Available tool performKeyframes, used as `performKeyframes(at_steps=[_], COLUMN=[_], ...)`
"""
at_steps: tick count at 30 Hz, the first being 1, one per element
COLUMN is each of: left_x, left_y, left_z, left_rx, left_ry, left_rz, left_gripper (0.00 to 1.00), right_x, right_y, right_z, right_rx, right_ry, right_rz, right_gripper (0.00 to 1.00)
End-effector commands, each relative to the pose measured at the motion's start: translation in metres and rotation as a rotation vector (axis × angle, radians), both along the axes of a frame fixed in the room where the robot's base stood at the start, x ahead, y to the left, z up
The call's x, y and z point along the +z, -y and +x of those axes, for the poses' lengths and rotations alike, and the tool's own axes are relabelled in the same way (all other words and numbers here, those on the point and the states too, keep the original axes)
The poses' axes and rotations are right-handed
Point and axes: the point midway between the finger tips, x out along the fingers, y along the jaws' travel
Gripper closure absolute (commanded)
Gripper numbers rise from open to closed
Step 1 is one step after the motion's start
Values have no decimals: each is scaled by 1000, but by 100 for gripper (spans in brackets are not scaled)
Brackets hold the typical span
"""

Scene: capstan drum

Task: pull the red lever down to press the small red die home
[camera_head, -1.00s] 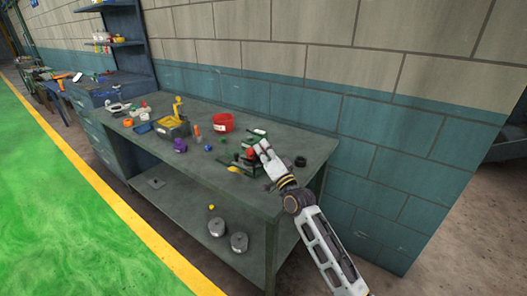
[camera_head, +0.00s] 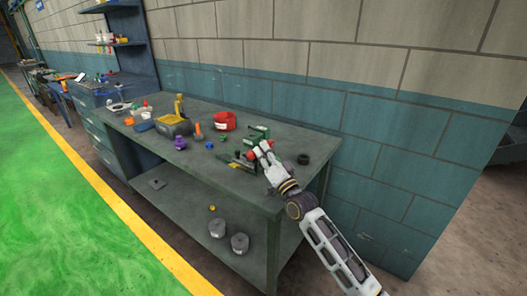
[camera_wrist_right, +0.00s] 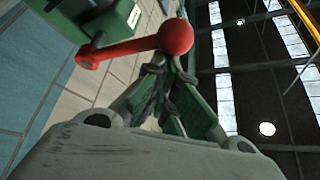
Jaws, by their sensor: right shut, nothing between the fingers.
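The green press (camera_head: 257,133) stands near the right end of the workbench. Its red lever shows in the wrist view as a red bar (camera_wrist_right: 120,48) ending in a round red ball (camera_wrist_right: 175,38). In the head view a bit of red (camera_head: 252,155) shows beside my right gripper (camera_head: 262,151). The right gripper is shut and empty; in the wrist view its fingertips (camera_wrist_right: 166,68) are just below the ball, and I cannot tell whether they touch it. I cannot make out the small red die. My left gripper is out of view.
The grey workbench (camera_head: 200,168) also holds a red bin (camera_head: 224,121), a grey box with yellow (camera_head: 174,126), a purple part (camera_head: 180,143) and a black ring (camera_head: 303,159). Two weights (camera_head: 240,243) sit on the lower shelf. A block wall (camera_head: 310,105) stands behind.

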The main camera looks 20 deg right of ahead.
Motion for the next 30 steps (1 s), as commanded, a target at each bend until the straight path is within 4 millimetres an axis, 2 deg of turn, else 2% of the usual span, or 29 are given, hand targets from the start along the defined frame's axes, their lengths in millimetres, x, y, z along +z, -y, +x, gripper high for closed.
performKeyframes(at_steps=[18,30], left_x=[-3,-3], left_y=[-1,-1], left_z=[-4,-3], left_rx=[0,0], left_ry=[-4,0], left_rz=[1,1], left_gripper=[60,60], right_x=[-23,-27], right_y=[-5,-5], right_z=[-2,-3], right_rx=[4,4], right_ry=[-6,-8], right_rz=[-4,-4], right_gripper=[100,100])
